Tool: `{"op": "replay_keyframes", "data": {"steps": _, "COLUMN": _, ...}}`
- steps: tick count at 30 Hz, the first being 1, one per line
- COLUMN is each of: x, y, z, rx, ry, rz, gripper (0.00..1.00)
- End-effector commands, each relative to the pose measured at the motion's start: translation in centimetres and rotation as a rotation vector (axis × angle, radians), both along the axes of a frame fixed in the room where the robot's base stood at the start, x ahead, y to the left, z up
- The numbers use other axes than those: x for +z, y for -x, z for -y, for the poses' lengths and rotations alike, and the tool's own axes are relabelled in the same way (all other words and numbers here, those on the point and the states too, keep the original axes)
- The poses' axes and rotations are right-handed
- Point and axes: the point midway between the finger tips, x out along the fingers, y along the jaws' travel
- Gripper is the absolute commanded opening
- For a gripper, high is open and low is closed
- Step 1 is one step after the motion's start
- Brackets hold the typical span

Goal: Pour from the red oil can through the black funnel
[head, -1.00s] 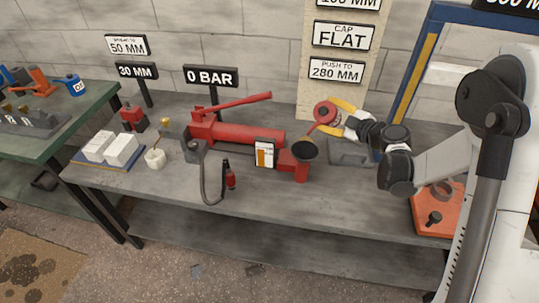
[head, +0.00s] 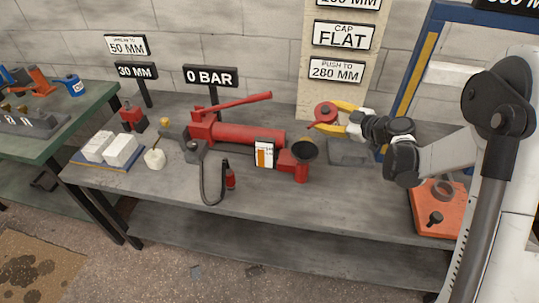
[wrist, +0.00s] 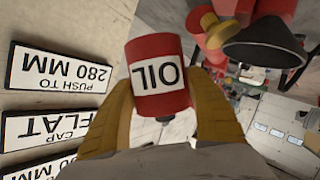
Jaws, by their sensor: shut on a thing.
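The red oil can (head: 326,112) is between the yellow fingers of my gripper (head: 338,108), above the bench. Its spout side points left and down. In the wrist view the red can (wrist: 150,55) fills the middle, with its white OIL label upside down and a finger on each side. The black funnel (head: 304,150) stands mouth up at the right end of the red hydraulic pump (head: 235,134). The can is above and a little right of the funnel, apart from it. The funnel (wrist: 265,42) also shows at the upper right of the wrist view. I cannot see its inside clearly.
A white and orange gauge card (head: 264,153) stands just left of the funnel. A blue press frame (head: 408,75) and an orange plate (head: 437,215) are at the right. Wall signs (head: 337,70) hang behind the can. The bench front (head: 270,195) is mostly clear.

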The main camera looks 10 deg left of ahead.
Motion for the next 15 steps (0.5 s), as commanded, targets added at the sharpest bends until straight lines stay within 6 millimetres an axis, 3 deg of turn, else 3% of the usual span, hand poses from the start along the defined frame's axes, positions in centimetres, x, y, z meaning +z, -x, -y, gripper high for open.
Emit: {"op": "replay_keyframes", "data": {"steps": 15, "x": -0.04, "y": 0.21, "z": -0.15, "rx": -0.001, "ry": -0.066, "rz": -0.105, "gripper": 0.21}}
